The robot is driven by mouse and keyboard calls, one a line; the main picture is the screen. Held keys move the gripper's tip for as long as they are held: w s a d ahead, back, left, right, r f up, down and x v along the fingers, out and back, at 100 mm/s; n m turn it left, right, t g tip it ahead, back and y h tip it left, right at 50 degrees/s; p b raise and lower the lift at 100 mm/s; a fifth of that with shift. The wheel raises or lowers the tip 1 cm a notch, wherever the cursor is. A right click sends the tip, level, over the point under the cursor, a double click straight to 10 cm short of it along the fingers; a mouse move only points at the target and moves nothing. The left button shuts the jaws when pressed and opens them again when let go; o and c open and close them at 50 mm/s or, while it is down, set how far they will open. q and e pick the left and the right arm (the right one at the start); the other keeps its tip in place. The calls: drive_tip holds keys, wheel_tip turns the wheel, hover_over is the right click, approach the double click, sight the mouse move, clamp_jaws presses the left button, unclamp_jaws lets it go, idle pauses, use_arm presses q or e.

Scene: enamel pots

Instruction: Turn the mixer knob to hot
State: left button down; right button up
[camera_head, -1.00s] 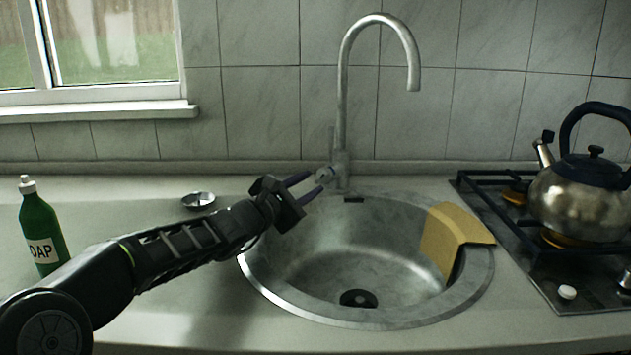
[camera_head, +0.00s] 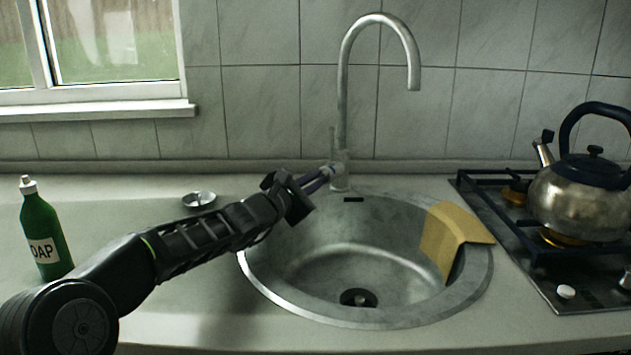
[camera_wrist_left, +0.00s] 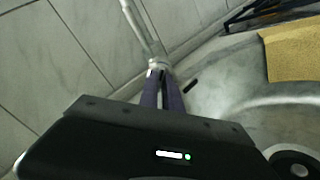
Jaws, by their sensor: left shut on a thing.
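The metal faucet (camera_head: 342,110) stands behind the sink, with a tall curved spout. Its mixer knob (camera_head: 333,169) is on the left side of the base, with a thin lever rising from it. My left gripper (camera_head: 326,172) reaches from the left, its fingers shut on the knob. In the left wrist view the two purple fingers of the left gripper (camera_wrist_left: 160,80) close together at the faucet base (camera_wrist_left: 157,64). The fingertips partly hide the knob, and its hot marking cannot be made out. My right gripper is in neither view.
The round steel sink (camera_head: 275,290) lies below the faucet, with a yellow cloth (camera_head: 455,238) over its right rim. A green soap bottle (camera_head: 42,230) and a small metal dish (camera_head: 198,200) stand left. A kettle (camera_head: 580,200) sits on the stove (camera_head: 540,270) at right.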

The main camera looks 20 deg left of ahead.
use_arm(q)
drive_tip(key=shift+n, duration=0.4)
idle(0.3)
drive_tip(key=n, duration=0.7)
drive_tip(key=shift+r, duration=0.1)
drive_tip(key=n+p, duration=0.4)
drive_tip(key=n, duration=0.4)
drive_tip(key=shift+a, duration=0.15)
idle(0.4)
drive_tip(key=c, duration=1.5)
unclamp_jaws()
drive_tip(key=shift+c, duration=0.2)
